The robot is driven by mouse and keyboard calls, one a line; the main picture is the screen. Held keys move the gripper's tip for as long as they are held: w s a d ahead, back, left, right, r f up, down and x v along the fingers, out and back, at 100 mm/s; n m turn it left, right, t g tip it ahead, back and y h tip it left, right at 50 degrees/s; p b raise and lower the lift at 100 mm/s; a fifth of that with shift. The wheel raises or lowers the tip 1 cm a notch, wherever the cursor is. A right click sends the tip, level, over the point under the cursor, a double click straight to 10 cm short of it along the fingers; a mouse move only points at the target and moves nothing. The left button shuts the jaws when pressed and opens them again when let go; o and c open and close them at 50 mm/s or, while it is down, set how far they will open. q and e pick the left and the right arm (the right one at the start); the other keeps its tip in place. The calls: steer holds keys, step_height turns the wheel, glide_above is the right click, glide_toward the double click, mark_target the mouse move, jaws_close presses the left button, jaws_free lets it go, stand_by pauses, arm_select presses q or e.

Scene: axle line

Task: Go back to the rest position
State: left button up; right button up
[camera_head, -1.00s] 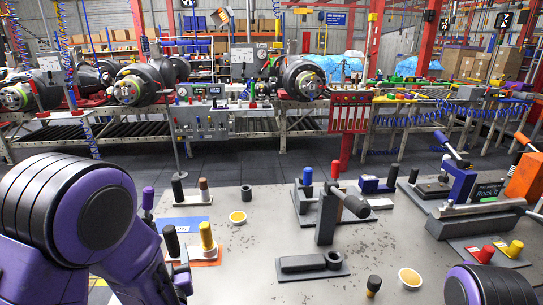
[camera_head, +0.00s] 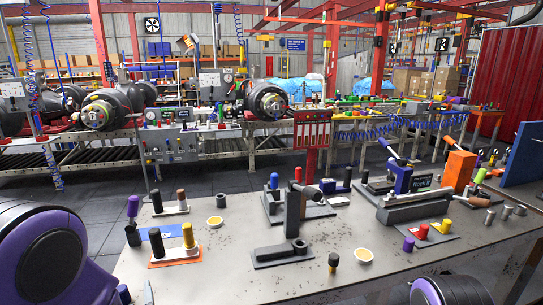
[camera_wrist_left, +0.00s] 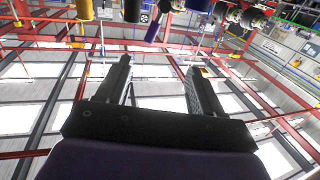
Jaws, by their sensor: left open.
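My left arm (camera_head: 45,260) comes in at the lower left of the head view. Most of its gripper is hidden or cut off at the bottom edge there. In the left wrist view my left gripper (camera_wrist_left: 157,72) shows two dark fingers spread apart with nothing between them. That view is upside down, with roof beams behind the fingers and colored pegs along the top edge, clear of the fingertips. A dark rounded part of my right arm (camera_head: 450,290) shows at the bottom right of the head view. My right gripper is not visible.
The grey worktable (camera_head: 215,270) holds an orange-edged plate (camera_head: 175,260) with pegs, two yellow-filled cups, a black-and-red lever fixture (camera_head: 290,215) and a larger clamp fixture (camera_head: 415,210). A blue panel (camera_head: 525,155) stands at right. The axle conveyor is across the aisle.

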arm_select(q)
steer(key=s+f+g+h, duration=0.25)
steer(key=s+f, duration=0.35)
steer(key=f, duration=0.3)
steer(key=s+f+g+h, duration=0.1)
steer(key=s+f+g, duration=0.35)
steer(key=f, duration=0.55)
steer(key=s+f+g+b, duration=0.1)
steer(key=s+f+g, duration=0.1)
steer(key=s+f, duration=0.4)
steer(key=s+d+f+n+g+h+b, duration=0.1)
steer(key=s+f+g, duration=0.2)
steer(key=s+f, duration=0.4)
steer(key=s, duration=0.5)
steer(key=shift+s+g, duration=0.15)
steer(key=shift+g, duration=0.15)
arm_select(e)
steer(key=shift+s+f, duration=0.25)
steer(key=shift+f, duration=1)
arm_select(q)
steer(key=shift+d+f+h, duration=0.1)
steer(key=shift+h, duration=0.25)
